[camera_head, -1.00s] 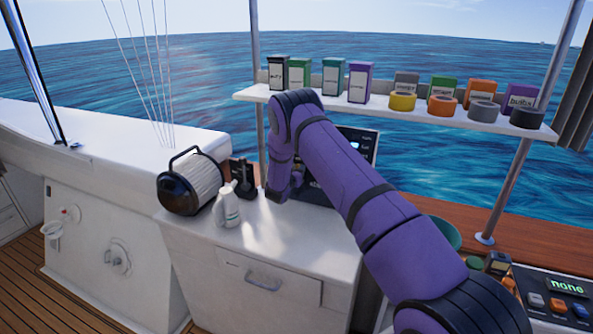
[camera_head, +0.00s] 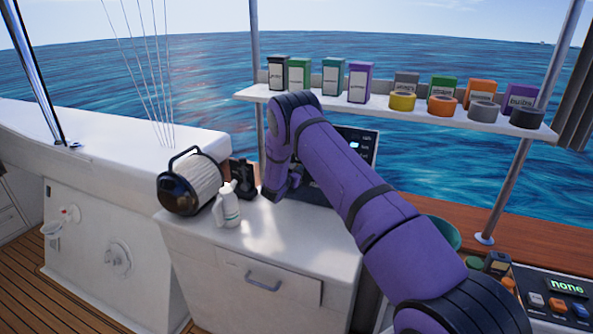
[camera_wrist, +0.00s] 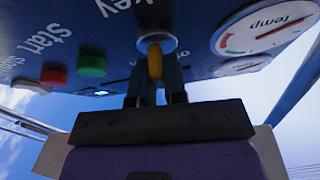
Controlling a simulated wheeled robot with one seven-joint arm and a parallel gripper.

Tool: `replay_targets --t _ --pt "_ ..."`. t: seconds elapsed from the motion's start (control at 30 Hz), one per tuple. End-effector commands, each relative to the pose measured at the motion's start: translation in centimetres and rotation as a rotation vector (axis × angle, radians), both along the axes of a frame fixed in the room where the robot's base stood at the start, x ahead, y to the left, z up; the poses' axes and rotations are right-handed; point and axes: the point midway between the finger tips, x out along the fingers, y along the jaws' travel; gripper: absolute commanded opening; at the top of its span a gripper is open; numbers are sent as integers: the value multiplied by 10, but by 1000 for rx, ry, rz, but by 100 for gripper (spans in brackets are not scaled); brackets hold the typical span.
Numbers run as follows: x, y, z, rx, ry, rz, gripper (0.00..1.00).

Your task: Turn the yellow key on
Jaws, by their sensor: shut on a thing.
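The yellow key (camera_wrist: 155,63) sits in a round silver keyhole mount (camera_wrist: 156,42) on a dark blue panel (camera_wrist: 196,58) in the wrist view. My gripper (camera_wrist: 156,84) has its two dark fingers on either side of the key and is shut on it. The key's lower part is hidden between the fingers. In the head view the panel (camera_head: 365,150) shows partly behind my purple arm, which hides the key and the gripper's fingers.
Green (camera_wrist: 91,66) and red (camera_wrist: 54,74) buttons lie left of the key in the wrist view. A temp gauge (camera_wrist: 265,28) is at right. A white bottle (camera_head: 227,205) and a lantern-like cylinder (camera_head: 190,182) stand left of my arm on the counter.

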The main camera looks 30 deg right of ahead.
Motion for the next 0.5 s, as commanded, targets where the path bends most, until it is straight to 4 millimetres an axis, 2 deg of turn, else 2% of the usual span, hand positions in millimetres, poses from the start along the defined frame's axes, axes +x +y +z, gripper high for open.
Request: replay_targets --t 0.5 --pt "0 0 -1 270 -345 -205 0"
